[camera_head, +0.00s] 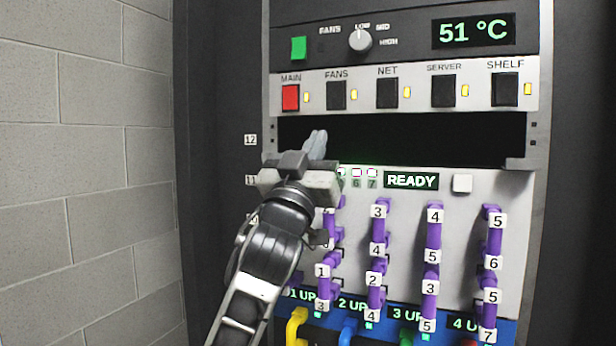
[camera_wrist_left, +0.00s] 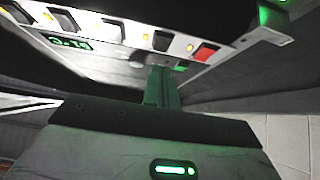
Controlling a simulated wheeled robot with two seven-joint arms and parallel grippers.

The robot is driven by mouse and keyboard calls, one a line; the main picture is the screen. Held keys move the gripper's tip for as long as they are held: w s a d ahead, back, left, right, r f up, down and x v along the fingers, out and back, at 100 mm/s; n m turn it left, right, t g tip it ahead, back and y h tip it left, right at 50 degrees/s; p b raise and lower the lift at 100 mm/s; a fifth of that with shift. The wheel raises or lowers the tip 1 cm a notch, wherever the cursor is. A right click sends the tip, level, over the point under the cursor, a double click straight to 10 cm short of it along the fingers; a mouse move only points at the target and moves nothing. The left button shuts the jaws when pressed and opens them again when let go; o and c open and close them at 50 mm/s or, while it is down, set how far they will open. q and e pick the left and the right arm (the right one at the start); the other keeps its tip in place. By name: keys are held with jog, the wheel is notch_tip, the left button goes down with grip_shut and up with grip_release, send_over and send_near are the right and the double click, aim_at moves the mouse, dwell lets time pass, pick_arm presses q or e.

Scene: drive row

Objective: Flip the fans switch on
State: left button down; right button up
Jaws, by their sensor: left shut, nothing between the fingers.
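The FANS switch (camera_head: 336,95) is a black rocker on the light switch strip, with a lit amber lamp (camera_head: 354,93) to its right. It also shows as a dark rocker in the wrist view (camera_wrist_left: 162,41). My left gripper (camera_head: 317,143) is shut and empty. Its fingertips point up in front of the dark gap below the strip, below and slightly left of the FANS switch, apart from it in the picture. In the wrist view the shut fingers (camera_wrist_left: 161,86) point toward the strip. My right gripper is out of view.
The red MAIN switch (camera_head: 290,97) is left of FANS; the black NET switch (camera_head: 387,93) is right. Above are a green button (camera_head: 299,47) and a fan-speed knob (camera_head: 360,40). Below, purple cables (camera_head: 377,250) hang on the READY panel. A block wall (camera_head: 90,170) stands at left.

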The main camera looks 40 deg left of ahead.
pick_arm(q)
jog(key=v, duration=0.3)
jog(key=shift+f+b, duration=0.3)
jog(key=shift+b, duration=0.05)
